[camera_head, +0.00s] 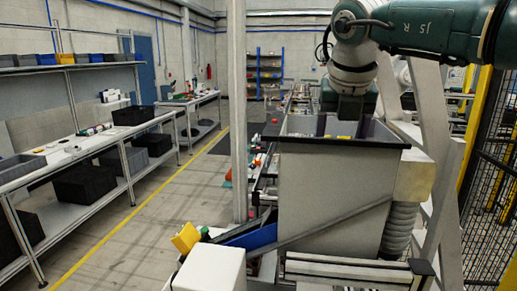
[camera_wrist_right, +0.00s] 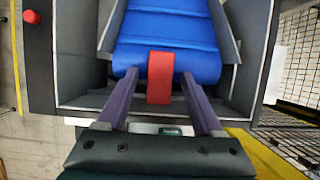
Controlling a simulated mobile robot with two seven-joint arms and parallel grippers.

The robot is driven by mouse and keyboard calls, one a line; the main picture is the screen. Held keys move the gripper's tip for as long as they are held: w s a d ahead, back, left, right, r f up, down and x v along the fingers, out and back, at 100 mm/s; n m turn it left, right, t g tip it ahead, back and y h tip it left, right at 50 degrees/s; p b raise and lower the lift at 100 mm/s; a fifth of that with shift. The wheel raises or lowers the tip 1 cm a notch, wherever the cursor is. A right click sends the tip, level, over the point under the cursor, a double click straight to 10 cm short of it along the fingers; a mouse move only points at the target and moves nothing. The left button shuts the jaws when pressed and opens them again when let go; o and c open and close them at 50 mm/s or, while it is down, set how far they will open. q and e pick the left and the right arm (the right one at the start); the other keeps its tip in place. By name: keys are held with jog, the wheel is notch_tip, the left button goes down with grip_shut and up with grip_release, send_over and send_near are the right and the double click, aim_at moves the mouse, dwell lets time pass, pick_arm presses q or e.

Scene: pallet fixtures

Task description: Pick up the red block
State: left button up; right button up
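The red block (camera_wrist_right: 160,78) is in the right wrist view, at the near end of a blue ribbed belt (camera_wrist_right: 166,35). My right gripper (camera_wrist_right: 158,80) has its two purple fingers spread, one on each side of the block, with a visible gap on both sides. It is open and holds nothing. In the head view my right arm comes down from the top right, and its dark gripper body (camera_head: 348,100) is over a grey bin (camera_head: 335,195). The fingertips and the red block are hidden there. My left gripper is not in view.
Grey walls (camera_wrist_right: 85,50) flank the belt in the right wrist view. A box with a red button (camera_wrist_right: 31,17) is at left. A mesh fence (camera_head: 492,185) stands at right in the head view. Shelves with bins (camera_head: 85,185) line the left, with open floor between.

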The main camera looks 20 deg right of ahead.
grip_shut()
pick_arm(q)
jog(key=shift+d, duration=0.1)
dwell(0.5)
